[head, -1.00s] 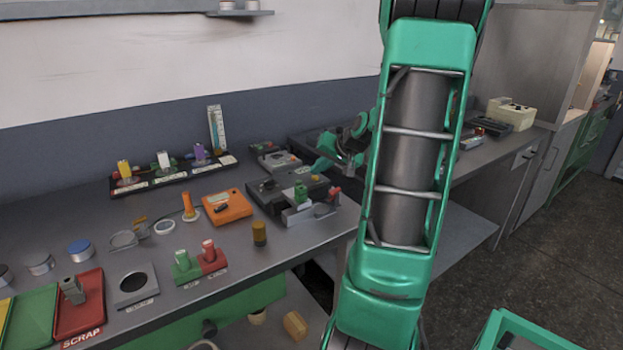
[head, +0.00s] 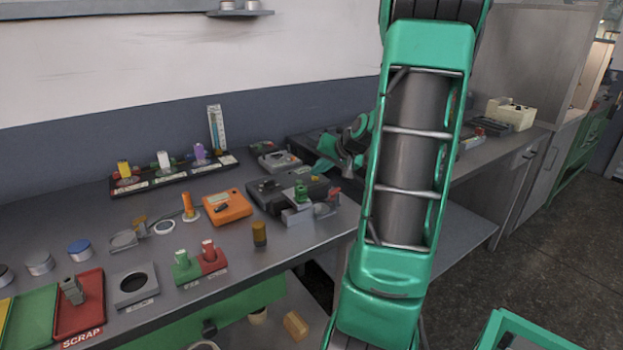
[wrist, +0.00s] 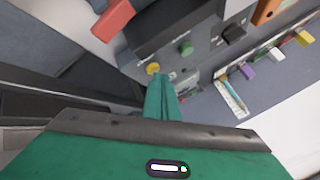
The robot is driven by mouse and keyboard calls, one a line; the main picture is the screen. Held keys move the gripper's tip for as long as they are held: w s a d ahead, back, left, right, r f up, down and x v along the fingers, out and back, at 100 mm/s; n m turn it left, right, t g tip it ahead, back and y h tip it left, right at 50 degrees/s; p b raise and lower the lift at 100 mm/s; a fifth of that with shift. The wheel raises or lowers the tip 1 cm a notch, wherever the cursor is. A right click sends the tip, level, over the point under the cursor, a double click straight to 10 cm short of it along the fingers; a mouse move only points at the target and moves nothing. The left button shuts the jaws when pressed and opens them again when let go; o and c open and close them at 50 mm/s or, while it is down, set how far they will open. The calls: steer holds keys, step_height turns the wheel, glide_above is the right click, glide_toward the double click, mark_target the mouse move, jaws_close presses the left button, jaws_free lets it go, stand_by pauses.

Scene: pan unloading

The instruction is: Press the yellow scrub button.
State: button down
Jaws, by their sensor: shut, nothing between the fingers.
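The yellow button (wrist: 153,68) shows in the wrist view as a small round cap on a grey panel, just beyond my fingertips. A green button (wrist: 185,48) sits beside it, up and to the right. My gripper (wrist: 161,80) is shut with nothing in it, its green fingers pointing at the panel close to the yellow button. I cannot tell whether they touch it. In the head view my gripper (head: 327,165) is low over the back of the bench, partly hidden behind my arm. I cannot make out the yellow button there.
A dark device (head: 275,190) stands left of the gripper, with an orange meter (head: 227,206) beside it. A rack with coloured pieces (head: 165,178) lies along the wall. In the wrist view a red block (wrist: 113,18) and a dark box (wrist: 175,22) lie beyond the panel.

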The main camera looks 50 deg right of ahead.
steer(key=shift+r, duration=0.85)
steer(key=shift+r, duration=2.55)
